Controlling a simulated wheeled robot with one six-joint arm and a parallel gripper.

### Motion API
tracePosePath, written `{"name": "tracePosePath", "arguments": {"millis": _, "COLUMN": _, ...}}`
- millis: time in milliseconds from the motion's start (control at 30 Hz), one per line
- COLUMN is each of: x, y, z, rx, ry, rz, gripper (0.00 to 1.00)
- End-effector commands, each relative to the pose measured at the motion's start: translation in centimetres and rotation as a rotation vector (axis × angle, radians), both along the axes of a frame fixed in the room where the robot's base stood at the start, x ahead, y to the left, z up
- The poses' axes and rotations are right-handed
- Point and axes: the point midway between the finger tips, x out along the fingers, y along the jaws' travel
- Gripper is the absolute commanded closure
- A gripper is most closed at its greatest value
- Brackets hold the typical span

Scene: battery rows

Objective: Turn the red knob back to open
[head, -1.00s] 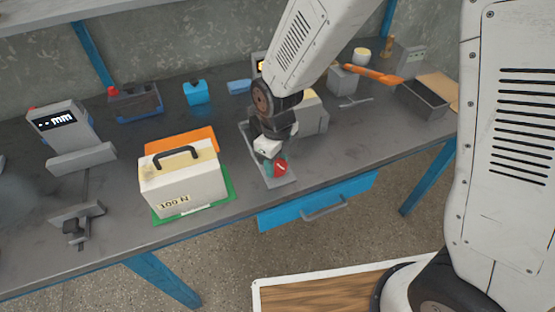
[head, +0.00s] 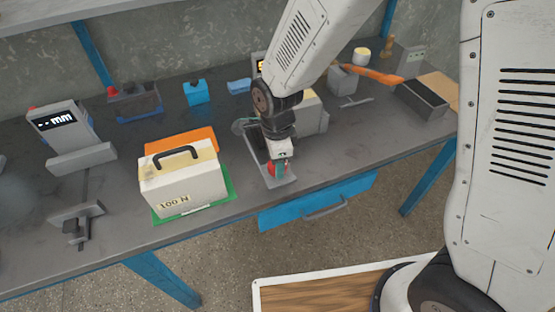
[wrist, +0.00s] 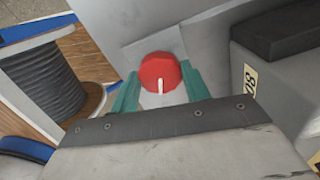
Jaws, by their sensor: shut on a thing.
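The red knob (wrist: 161,73) is round with a white pointer line, set on a grey plate. In the wrist view the pointer runs down the picture, toward my gripper's palm. My gripper (wrist: 161,88) has teal fingers, one on each side of the knob, and it is shut on the knob. In the head view the knob (head: 273,169) is mostly hidden behind my gripper (head: 277,168), on a grey tray-like base (head: 281,182) near the bench's front edge.
A cream box marked 100 N (head: 180,182) with a black handle stands on a green mat left of my gripper. A gauge with a display (head: 62,124) is further left. A blue drawer (head: 317,203) is below the bench edge. A grey bin (head: 422,99) stands at the right.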

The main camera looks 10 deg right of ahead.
Motion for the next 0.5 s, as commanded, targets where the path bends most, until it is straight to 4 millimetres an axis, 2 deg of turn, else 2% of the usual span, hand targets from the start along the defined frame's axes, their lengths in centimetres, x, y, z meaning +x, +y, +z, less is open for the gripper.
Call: {"name": "tracePosePath", "arguments": {"millis": 500, "x": 0.18, "y": -0.05, "z": 0.11, "rx": 0.001, "ry": -0.005, "rz": 0.488, "gripper": 0.76}}
